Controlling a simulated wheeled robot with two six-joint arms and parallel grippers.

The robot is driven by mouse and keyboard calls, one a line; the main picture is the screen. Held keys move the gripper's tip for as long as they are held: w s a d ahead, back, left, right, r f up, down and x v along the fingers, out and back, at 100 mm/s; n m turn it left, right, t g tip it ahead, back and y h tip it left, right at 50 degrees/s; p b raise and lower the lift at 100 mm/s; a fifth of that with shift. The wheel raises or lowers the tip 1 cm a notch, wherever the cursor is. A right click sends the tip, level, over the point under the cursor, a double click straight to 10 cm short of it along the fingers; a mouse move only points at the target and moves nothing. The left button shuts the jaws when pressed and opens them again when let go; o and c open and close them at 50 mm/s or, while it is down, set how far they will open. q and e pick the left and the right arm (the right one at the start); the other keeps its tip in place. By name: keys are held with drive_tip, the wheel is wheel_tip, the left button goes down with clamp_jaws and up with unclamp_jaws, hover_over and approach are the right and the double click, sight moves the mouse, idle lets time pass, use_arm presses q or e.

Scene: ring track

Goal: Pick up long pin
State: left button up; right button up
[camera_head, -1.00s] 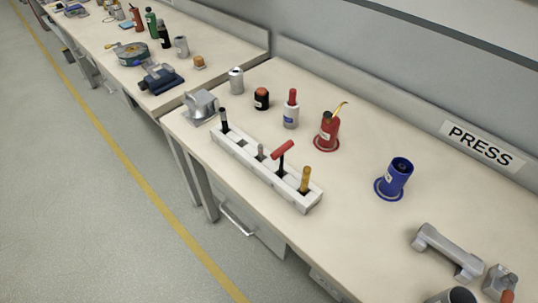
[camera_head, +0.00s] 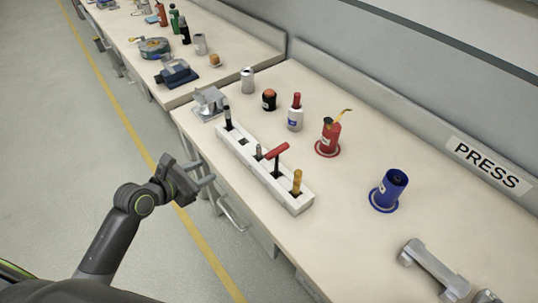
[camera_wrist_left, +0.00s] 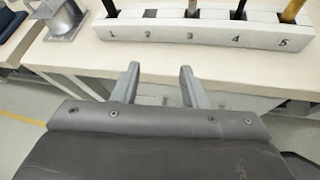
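A white rack (camera_head: 252,162) stands along the front of the bench; the wrist view (camera_wrist_left: 205,32) shows its slots numbered 1 to 5. A grey pin-like piece (camera_head: 259,152) stands upright in slot 3, also in the wrist view (camera_wrist_left: 192,9); I cannot tell for sure that it is the long pin. Slot 1 holds a black-handled tool (camera_head: 228,116), slot 4 a red T-handle tool (camera_head: 277,151), slot 5 a yellow-handled tool (camera_head: 297,180). Slot 2 looks empty. My left gripper (camera_head: 208,174) is open and empty, in front of the bench edge, apart from the rack.
A grey bracket (camera_head: 434,268) lies at right.

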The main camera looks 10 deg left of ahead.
use_arm(q)
drive_tip(key=n+h, duration=0.1)
approach(257, 149)
drive_tip(key=shift+n+h, duration=0.3)
drive_tip(key=shift+a+f+b+x, duration=0.1)
drive_tip(key=shift+b+x, duration=0.15)
drive_tip(key=shift+x, duration=2.5)
drive_tip(key=shift+a+f+b+x, duration=0.15)
drive_tip(key=shift+b+x, duration=0.05)
drive_tip(key=shift+x, duration=2.5)
clamp_jaws()
